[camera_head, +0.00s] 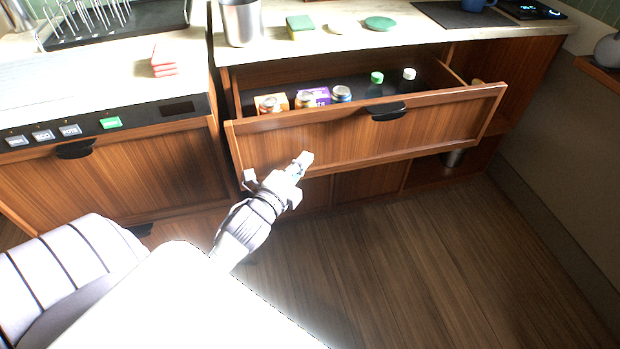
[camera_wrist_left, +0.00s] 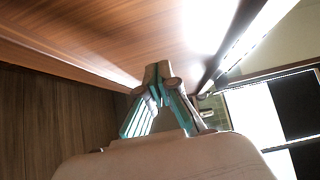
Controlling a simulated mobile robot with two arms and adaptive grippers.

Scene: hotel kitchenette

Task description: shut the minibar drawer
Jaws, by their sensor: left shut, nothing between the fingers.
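The minibar drawer (camera_head: 350,139) is pulled out from under the counter in the head view. It has a wooden front, a black handle (camera_head: 386,111), and cans, small boxes and bottles inside. My left gripper (camera_head: 301,164) is shut and empty in front of the lower part of the drawer front, left of the handle. I cannot tell whether it touches the wood. In the left wrist view the closed fingers (camera_wrist_left: 157,75) point toward a wooden surface (camera_wrist_left: 100,40). My right gripper is not in view.
The counter (camera_head: 290,49) above carries a metal bin (camera_head: 241,22), a sponge (camera_head: 299,27) and a green disc (camera_head: 380,23). A panelled dishwasher (camera_head: 110,170) stands to the left. The wooden floor (camera_head: 430,260) in front is clear.

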